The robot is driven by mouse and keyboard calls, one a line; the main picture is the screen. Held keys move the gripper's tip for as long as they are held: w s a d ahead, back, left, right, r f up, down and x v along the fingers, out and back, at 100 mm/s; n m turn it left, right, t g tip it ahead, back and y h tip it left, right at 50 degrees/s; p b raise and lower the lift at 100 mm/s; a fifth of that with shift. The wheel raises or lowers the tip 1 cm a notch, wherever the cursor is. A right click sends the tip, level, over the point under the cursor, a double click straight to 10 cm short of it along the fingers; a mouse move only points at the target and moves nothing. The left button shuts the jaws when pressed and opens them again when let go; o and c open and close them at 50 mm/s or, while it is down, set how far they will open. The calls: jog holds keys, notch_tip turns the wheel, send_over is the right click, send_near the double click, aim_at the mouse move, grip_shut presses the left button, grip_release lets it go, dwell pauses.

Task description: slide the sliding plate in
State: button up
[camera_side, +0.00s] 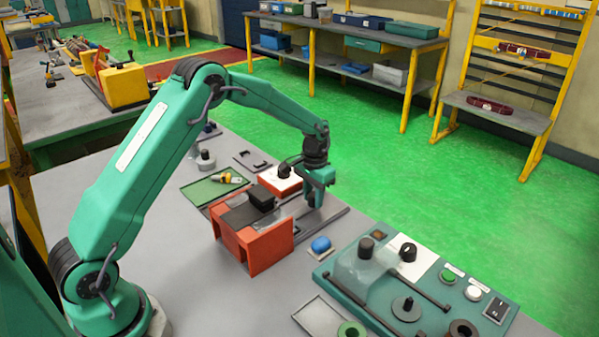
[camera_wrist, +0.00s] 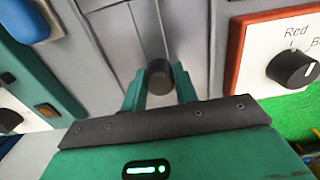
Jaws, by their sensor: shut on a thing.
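My gripper (camera_side: 318,200) is low beside the right end of the orange fixture (camera_side: 268,252), over grey metal rails (camera_side: 333,222). In the wrist view my gripper (camera_wrist: 160,88) has its two green fingers closed around a dark round knob (camera_wrist: 159,72). The knob stands on a grey metal strip (camera_wrist: 150,30) that runs away between side rails; this looks like the sliding plate. In the side view my fingers hide the knob. A black block (camera_side: 261,196) sits on top of the fixture. I cannot tell how far the plate reaches into the fixture.
A red-orange box with a white top (camera_side: 281,180) and black knob stands behind the fixture. A blue rounded part (camera_side: 320,244) lies in front of the rails. A green control panel (camera_side: 440,310) is at right. A green tray (camera_side: 212,190) lies at left.

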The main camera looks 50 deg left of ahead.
aim_at(300, 212)
jog(key=shift+s+a+r, duration=0.1)
jog(key=shift+s, duration=2.35)
jog(key=o, duration=0.7)
jog(key=shift+r, duration=2.9)
